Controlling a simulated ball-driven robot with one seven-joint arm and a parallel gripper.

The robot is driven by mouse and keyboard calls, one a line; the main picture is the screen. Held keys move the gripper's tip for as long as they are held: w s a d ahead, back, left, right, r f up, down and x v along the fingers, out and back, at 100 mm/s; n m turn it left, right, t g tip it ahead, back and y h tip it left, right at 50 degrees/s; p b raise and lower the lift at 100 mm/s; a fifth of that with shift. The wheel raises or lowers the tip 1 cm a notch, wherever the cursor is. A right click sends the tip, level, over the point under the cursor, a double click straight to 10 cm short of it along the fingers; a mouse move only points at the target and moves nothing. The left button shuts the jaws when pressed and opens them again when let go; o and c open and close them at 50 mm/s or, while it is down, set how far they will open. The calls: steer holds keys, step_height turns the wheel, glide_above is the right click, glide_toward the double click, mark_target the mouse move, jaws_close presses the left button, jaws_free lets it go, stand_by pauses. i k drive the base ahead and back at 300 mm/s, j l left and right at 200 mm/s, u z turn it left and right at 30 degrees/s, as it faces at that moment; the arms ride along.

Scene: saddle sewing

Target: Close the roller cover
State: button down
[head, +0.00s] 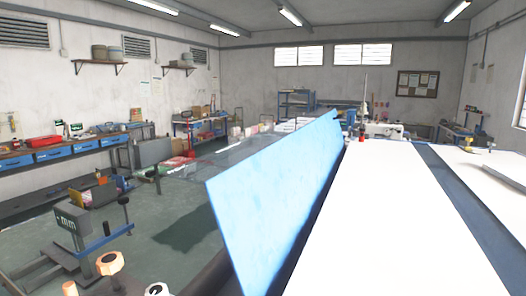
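A long blue panel (275,200), which looks like the roller cover, stands raised and tilted along the left edge of a long white table (400,210). It runs from the near foreground toward the back of the room. Its broad blue face is turned toward me, and whatever lies behind it is hidden. I cannot make out a roller clearly; a dark bar shows low beside the panel's near end. My gripper is not in view.
A sewing machine (384,128) is at the table's far end. A blue strip separates another white surface (480,180) at right. Green floor (185,225) shows left of the panel.

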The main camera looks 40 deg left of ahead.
mark_target(266, 207)
steer(key=i+l+u, duration=0.1)
steer(key=l+u, duration=0.6)
steer(key=u, duration=0.15)
steer(key=i, duration=0.05)
